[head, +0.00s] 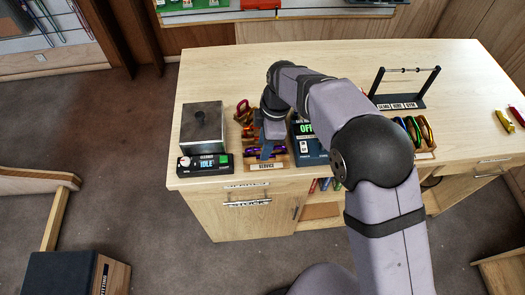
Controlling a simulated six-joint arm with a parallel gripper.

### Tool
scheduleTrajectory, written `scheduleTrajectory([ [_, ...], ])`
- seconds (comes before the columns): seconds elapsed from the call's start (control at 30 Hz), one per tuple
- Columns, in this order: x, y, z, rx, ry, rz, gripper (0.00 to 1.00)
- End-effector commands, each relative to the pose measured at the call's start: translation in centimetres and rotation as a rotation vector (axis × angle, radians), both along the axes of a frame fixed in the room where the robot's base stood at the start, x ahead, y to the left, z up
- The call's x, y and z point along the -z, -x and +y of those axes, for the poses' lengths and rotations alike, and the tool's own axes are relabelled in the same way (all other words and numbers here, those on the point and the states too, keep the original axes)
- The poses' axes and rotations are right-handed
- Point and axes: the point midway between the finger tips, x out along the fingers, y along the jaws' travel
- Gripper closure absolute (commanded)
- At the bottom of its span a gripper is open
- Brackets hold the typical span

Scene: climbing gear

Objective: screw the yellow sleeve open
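My gripper (267,150) points down over the wooden tray labelled "SERVICE" (270,166) near the table's front edge. Whether its fingers are apart or closed is too small to tell. Several coloured carabiners lie in and behind this tray. A red one (242,106) and a gold one (246,118) are just left of my wrist, and a purple one (279,151) is beside the fingers. I cannot make out a yellow sleeve on any of them; my arm hides part of the tray.
A metal box (203,125) and a display reading "IDLE" (206,164) stand to the left. A dark device reading "OFF" (308,141) is close on the right. A bar rack (405,90) and more carabiners (424,129) are farther right. The back of the table (240,62) is clear.

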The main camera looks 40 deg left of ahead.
Motion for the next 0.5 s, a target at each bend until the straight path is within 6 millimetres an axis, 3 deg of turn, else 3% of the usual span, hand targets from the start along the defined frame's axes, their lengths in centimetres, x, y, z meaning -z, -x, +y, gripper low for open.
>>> scheduleTrajectory([
  [0.5,0.05,0.72,-0.69,0.000,0.001,0.001,0.66],
])
